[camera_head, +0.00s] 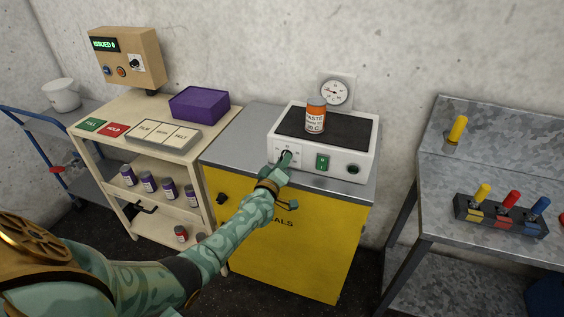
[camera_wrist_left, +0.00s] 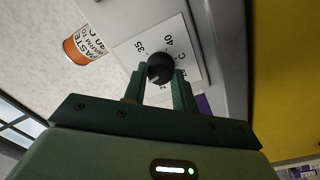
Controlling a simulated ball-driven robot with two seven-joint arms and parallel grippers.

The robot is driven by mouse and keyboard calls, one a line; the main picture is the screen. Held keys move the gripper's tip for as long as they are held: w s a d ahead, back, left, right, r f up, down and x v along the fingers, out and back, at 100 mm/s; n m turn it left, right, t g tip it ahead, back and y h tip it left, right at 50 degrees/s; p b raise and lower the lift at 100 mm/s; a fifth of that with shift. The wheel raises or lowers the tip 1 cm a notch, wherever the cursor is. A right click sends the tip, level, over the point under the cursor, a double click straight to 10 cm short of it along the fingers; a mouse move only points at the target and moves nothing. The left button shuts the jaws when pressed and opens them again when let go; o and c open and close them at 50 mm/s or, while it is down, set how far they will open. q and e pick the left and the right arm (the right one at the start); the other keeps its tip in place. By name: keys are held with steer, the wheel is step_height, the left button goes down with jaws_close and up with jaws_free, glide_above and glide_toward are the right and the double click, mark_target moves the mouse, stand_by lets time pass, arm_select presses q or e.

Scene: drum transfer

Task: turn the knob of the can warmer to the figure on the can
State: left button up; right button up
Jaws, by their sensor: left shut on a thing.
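The can warmer (camera_head: 345,168) is a white box with a dark top plate on the yellow cabinet. An orange can (camera_head: 315,117) labelled PASTE stands upright on the plate. It also shows in the left wrist view (camera_wrist_left: 86,47), where its figure looks like 40 C, though the print is small. The black knob (camera_wrist_left: 160,68) is on the warmer's front, over a white scale plate (camera_wrist_left: 146,43) with 35 and 40 readable. My left gripper (camera_wrist_left: 160,80) is shut on the knob; its fingers hide the lower figures. I cannot make out the knob's pointer. My right gripper is out of view.
A round gauge (camera_head: 335,92) is on the wall behind. A cream cart (camera_head: 150,110) with a purple box (camera_head: 199,103) stands left, a metal bench (camera_head: 470,160) right.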

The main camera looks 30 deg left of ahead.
arm_select(q)
steer(key=shift+m, duration=1.2)
steer(key=shift+f, duration=0.1)
steer(key=o, duration=1)
steer(key=shift+c, duration=0.2)
steer(key=shift+p, duration=0.3)
steer(key=p+v, duration=0.4)
steer(key=v, duration=1.2)
steer(key=shift+s, duration=0.2)
